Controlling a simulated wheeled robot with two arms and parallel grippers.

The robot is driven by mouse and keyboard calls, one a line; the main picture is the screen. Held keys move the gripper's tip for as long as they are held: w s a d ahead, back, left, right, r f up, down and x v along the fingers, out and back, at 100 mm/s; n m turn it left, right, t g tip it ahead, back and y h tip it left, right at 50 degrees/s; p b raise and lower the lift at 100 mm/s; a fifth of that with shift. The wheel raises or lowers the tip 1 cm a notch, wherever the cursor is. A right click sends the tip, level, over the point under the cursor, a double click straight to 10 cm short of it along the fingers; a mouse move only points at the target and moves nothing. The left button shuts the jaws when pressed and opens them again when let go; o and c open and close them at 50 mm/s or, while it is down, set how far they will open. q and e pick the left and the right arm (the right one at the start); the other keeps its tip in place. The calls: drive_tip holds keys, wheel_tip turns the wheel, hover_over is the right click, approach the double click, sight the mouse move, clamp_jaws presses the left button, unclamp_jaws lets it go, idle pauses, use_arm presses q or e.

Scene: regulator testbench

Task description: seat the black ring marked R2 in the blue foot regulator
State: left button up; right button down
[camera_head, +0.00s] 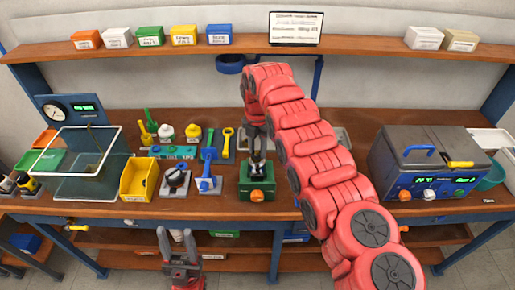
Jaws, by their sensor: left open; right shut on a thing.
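A regulator with a blue foot (207,184) stands on a light plate, left of centre on the bench. A green-footed device (257,186) with an orange knob stands to its right. My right gripper (257,152) points down right above the green device, shut on a small dark thing. That thing is too small and dark to identify, and I cannot tell whether it touches the device. No R2 mark is readable, so I cannot pick out the black ring. My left gripper (176,236) is open and empty, in front of the bench's front edge.
A clear tank (84,180) is further left. A grey machine (428,165) stands at the right. My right arm hides part of the bench centre.

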drive_tip(key=shift+f+b, duration=0.3)
drive_tip(key=shift+f, duration=0.1)
unclamp_jaws()
idle(0.5)
drive_tip(key=shift+r, duration=0.15)
drive_tip(key=shift+r+p, duration=0.55)
drive_tip(key=shift+r, duration=0.7)
drive_tip(key=shift+r+p, duration=2)
drive_tip(key=shift+r, duration=0.7)
drive_tip(key=shift+f, duration=0.1)
